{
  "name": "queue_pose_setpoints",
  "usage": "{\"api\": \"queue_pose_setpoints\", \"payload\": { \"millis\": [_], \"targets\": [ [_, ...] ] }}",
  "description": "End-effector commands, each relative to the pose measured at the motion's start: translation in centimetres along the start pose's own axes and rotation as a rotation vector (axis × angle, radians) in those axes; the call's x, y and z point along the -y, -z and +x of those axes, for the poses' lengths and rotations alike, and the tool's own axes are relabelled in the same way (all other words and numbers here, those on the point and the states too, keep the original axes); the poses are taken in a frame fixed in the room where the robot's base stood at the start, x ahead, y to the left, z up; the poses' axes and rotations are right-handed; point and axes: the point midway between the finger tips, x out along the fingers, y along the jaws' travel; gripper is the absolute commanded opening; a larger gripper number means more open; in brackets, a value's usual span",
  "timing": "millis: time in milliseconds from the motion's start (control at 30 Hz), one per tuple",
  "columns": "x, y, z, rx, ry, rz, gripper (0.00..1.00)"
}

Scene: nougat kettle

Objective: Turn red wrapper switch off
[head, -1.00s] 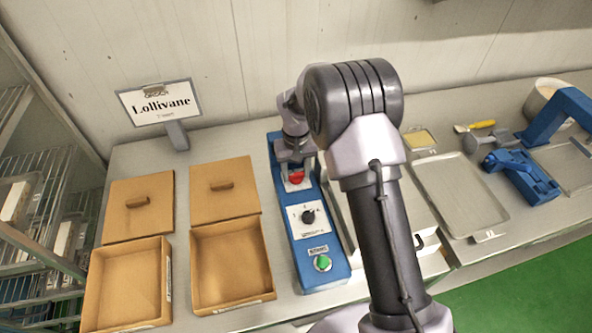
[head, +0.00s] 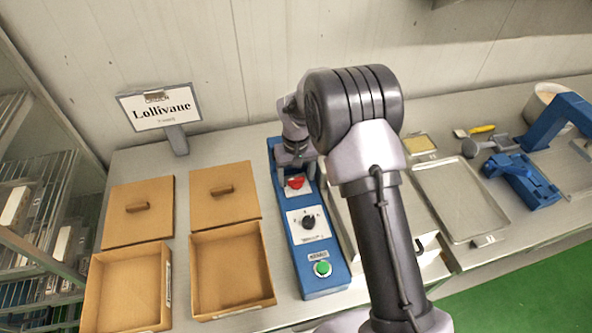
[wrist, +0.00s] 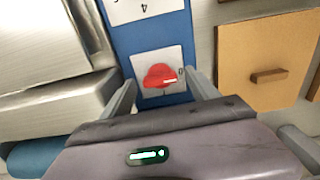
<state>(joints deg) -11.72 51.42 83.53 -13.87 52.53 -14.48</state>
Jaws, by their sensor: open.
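The red wrapper switch (head: 295,183) is a knob on a white plate at the far end of a long blue control box (head: 318,266). In the wrist view the red switch (wrist: 158,75) shows a white pointer mark facing right, close to a small "0" label; a "1" label sits below the knob. My gripper (head: 294,161) is open at the far end of the box, just beyond the knob in the head view. In the wrist view its two fingers (wrist: 160,90) stand apart on either side of the knob's plate, with nothing held between them.
A black dial (head: 309,222) and a green button (head: 322,268) are on the same box. Open cardboard boxes (head: 238,305) and lids (head: 224,211) lie left. A metal tray (head: 460,205) and blue tools (head: 525,180) lie right. The wall is close behind.

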Motion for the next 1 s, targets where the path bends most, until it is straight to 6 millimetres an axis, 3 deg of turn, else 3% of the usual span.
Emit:
{"api": "queue_pose_setpoints", "payload": {
  "millis": [167, 300, 500, 700, 1000],
  "targets": [
    [0.0, 0.1, -4.1, -0.005, 0.000, 0.000, 0.69],
    [0.0, 0.1, -9.1, -0.006, 0.000, 0.000, 0.69],
    [0.0, 0.1, -14.8, -0.004, 0.000, 0.001, 0.69],
    [0.0, 0.0, -17.1, -0.002, 0.000, 0.000, 0.69],
    [0.0, 0.0, -17.2, -0.001, 0.000, 0.000, 0.69]
  ]
}}
